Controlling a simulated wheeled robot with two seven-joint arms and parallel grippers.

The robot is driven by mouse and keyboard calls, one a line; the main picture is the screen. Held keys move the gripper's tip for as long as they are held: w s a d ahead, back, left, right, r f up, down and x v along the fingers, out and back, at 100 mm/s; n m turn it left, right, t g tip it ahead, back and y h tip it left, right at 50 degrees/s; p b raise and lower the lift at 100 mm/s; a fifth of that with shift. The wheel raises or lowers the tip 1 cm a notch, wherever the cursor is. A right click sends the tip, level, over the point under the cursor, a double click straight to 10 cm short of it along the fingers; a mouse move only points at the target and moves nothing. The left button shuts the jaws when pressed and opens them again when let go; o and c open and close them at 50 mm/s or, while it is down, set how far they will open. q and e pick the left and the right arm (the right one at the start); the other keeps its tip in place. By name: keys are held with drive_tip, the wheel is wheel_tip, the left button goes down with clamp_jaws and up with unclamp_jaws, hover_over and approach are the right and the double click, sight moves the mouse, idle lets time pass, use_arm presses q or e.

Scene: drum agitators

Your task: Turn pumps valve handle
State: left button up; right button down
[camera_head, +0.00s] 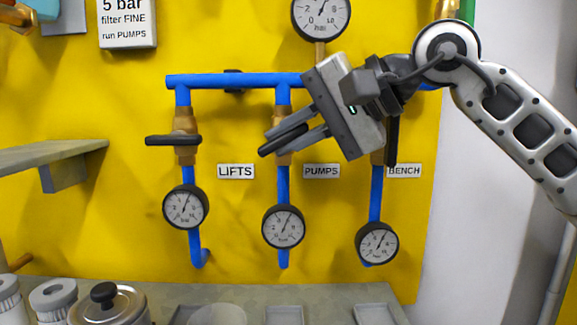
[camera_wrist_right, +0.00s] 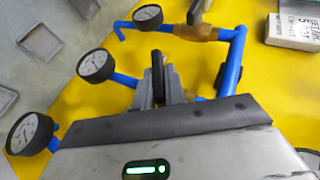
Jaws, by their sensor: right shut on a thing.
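The pumps valve handle (camera_head: 284,140) is a dark bar on the middle blue pipe, tilted down to the left, left of the PUMPS label (camera_head: 321,171). My right gripper (camera_head: 290,138) comes in from the upper right and is shut on this handle. In the right wrist view the dark handle (camera_wrist_right: 158,78) stands between the fingers. My left gripper does not show in the head view.
Gauges hang below the valves: lifts (camera_head: 186,207), pumps (camera_head: 283,226), bench (camera_head: 377,243). A blue header pipe (camera_head: 235,80) runs above. A grey shelf (camera_head: 50,155) juts out at left. A grey ledge with trays and a metal lidded pot (camera_head: 108,306) lies below.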

drive_tip(key=y+b, duration=0.1)
drive_tip(key=b, duration=0.1)
drive_tip(key=f+m+y+b, duration=0.1)
drive_tip(key=y+b, duration=0.1)
drive_tip(key=shift+d+t+b, duration=0.1)
drive_tip(key=shift+t+b, duration=0.2)
drive_tip(key=shift+b, duration=0.05)
drive_tip(key=shift+y+b, duration=0.4)
drive_tip(key=shift+b, duration=0.05)
drive_tip(key=shift+r+m+t+y+b, duration=0.1)
drive_tip(key=shift+m+t+y+b, duration=0.4)
drive_tip(key=shift+b, duration=0.45)
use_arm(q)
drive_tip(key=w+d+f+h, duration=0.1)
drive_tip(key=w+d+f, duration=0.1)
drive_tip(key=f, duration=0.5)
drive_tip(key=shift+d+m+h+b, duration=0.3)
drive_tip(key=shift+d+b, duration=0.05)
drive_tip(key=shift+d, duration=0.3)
use_arm(e)
drive_tip(key=shift+r+y, duration=0.2)
drive_tip(key=shift+y, duration=0.2)
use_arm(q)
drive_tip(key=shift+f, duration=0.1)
use_arm(e)
drive_tip(key=c, duration=1.5)
unclamp_jaws()
drive_tip(key=shift+o, duration=0.2)
